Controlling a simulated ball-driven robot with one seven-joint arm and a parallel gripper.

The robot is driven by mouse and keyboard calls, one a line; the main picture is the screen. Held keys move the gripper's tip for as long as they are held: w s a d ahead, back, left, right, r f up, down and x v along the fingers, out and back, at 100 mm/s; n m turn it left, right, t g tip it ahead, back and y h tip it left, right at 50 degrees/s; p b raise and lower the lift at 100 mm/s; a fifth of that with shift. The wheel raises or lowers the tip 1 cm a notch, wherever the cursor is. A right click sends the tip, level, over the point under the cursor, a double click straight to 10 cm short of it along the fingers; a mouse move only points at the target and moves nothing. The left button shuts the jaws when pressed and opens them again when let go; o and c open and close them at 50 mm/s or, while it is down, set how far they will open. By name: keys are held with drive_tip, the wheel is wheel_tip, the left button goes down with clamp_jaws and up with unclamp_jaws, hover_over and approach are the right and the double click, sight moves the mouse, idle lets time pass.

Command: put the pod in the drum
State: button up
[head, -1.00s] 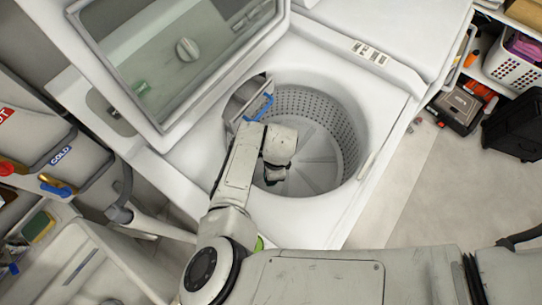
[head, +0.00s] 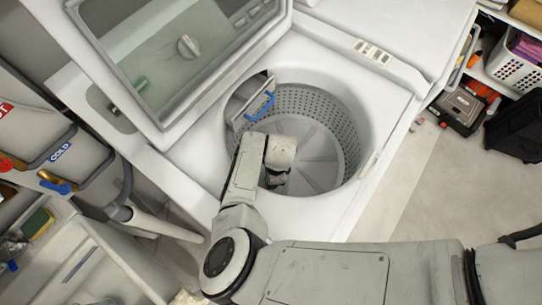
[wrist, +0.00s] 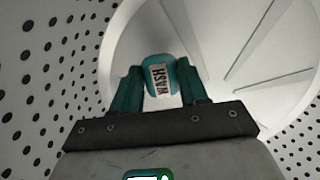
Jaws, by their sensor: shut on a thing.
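The drum (head: 338,125) is the grey perforated tub inside the open white washing machine; its finned floor shows in the head view. My gripper (head: 276,181) reaches down into the drum's opening, near its left side, and my arm hides part of the tub. In the wrist view, the pod (wrist: 160,72) is a small teal piece with a white label reading "WASH". It sits between the two green fingers of my gripper (wrist: 162,82), which is shut on it. The drum's floor (wrist: 215,35) and holed wall lie beyond. The pod is not visible in the head view.
The raised glass lid (head: 185,60) leans at the upper left. Taps and hoses, one labelled COLD (head: 60,151), are at left. A toolbox (head: 461,108) stands on the floor at right.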

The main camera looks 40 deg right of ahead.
drive_tip(key=shift+f, duration=0.1)
drive_tip(key=o, duration=1)
drive_tip(key=r, duration=0.4)
drive_tip(key=d+r, duration=0.1)
drive_tip(key=r, duration=0.8)
drive_tip(key=shift+s+d+r+p, duration=0.1)
drive_tip(key=shift+s+d+p, duration=0.1)
drive_tip(key=shift+s+p, duration=0.15)
